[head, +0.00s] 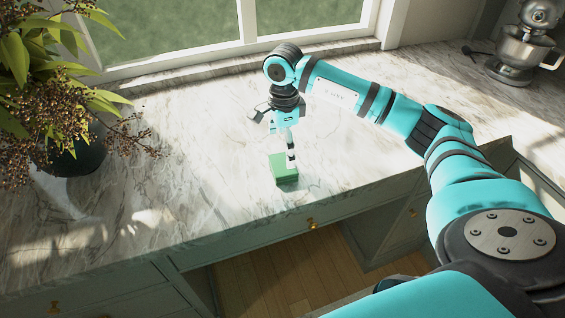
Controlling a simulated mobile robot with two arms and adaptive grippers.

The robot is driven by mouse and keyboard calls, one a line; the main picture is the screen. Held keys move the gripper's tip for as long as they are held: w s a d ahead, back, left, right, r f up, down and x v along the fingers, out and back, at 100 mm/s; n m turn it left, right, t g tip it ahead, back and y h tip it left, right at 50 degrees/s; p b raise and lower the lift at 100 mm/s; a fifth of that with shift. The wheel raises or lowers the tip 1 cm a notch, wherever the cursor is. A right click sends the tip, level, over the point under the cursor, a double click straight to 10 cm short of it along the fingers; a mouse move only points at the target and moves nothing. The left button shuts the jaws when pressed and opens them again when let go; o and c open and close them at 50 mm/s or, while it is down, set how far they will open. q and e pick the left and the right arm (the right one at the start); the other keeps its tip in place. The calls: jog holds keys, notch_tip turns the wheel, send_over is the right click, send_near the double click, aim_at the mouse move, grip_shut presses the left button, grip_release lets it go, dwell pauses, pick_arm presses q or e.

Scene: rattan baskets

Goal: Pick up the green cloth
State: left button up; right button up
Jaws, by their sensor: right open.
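The green cloth (284,172) looks like a small, folded green block on the marble counter, near its front edge. My right gripper (290,160) comes down over the cloth from above, on the arm that enters from the right. Its fingertips are at the cloth's upper part; I cannot tell whether they touch it. The gripper is open, though its fingers overlap from this angle. My left gripper is not in view.
A potted plant (72,150) stands at the left of the counter (190,170), and a stand mixer (524,50) at the far right. A window is behind. Drawers and a wooden floor lie below the front edge. The counter around the cloth is clear.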

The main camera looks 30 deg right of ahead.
aim_at(283, 163)
notch_tip(283, 163, down, 3)
jog(key=shift+r+p, duration=0.2)
jog(key=shift+p, duration=0.1)
notch_tip(283, 163, down, 4)
jog(key=shift+w+f+p, duration=0.1)
jog(key=shift+w+p, duration=0.05)
jog(key=shift+p, duration=1.05)
jog(key=shift+f, duration=0.55)
jog(key=c, duration=0.9)
